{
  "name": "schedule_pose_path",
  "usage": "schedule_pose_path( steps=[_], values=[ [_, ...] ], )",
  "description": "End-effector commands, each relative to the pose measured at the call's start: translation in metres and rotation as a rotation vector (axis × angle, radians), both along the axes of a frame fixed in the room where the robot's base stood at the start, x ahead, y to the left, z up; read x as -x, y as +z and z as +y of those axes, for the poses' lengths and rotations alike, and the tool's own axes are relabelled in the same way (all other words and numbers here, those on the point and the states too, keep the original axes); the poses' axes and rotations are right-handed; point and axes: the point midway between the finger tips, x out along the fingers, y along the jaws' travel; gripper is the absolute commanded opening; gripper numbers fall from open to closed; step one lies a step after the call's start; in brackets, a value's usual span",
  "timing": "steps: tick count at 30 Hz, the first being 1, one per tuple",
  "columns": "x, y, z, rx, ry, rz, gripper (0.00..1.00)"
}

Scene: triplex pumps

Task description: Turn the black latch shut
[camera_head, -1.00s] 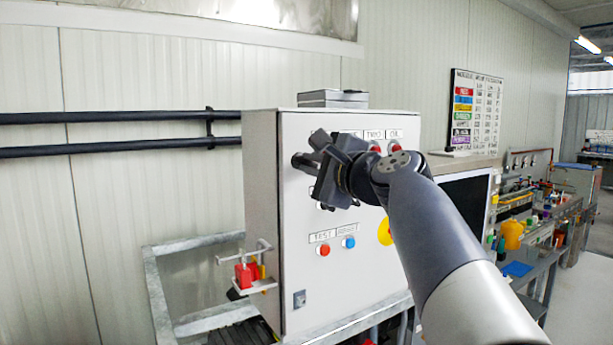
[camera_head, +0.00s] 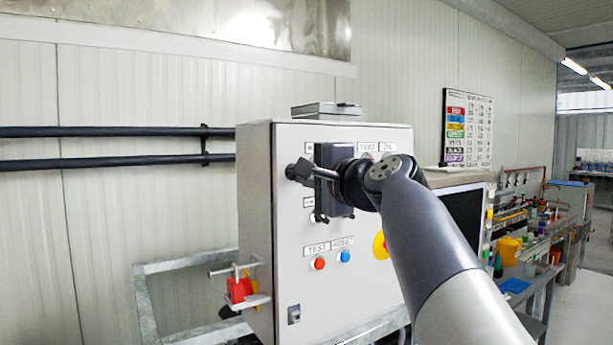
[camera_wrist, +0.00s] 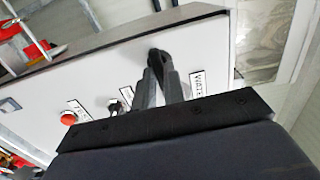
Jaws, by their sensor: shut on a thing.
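The black latch (camera_head: 293,171) is near the upper left edge of the grey cabinet door (camera_head: 350,270). It also shows in the wrist view (camera_wrist: 155,54), at the fingertips, partly hidden by them. My gripper (camera_head: 308,172) reaches it from the right, its dark body upright in front of the door. In the wrist view my gripper (camera_wrist: 161,70) has its two fingers close together, closed on the latch. The fingers and gripper body hide much of the latch, so its exact angle is hard to read.
A red button (camera_head: 319,263) and a blue button (camera_head: 344,256) sit below the gripper. A red padlock (camera_head: 239,289) hangs at the cabinet's left side. A yellow switch (camera_head: 381,245) is partly behind my arm. The wall left of the cabinet has black pipes (camera_head: 110,163).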

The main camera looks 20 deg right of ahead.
Motion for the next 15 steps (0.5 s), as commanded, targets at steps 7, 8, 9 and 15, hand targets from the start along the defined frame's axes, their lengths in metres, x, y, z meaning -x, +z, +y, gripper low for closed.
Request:
schedule_pose_path(
  steps=[7,8,9,15],
  values=[
    [-0.0002,-0.0007,0.0001,0.002,0.001,0.002,0.16],
    [-0.0002,-0.0007,0.0001,0.002,0.001,0.002,0.18],
    [-0.0001,-0.0007,0.0001,0.002,0.001,0.002,0.22],
    [-0.0001,-0.0004,0.0001,0.0,0.0,0.001,0.33]
  ],
)
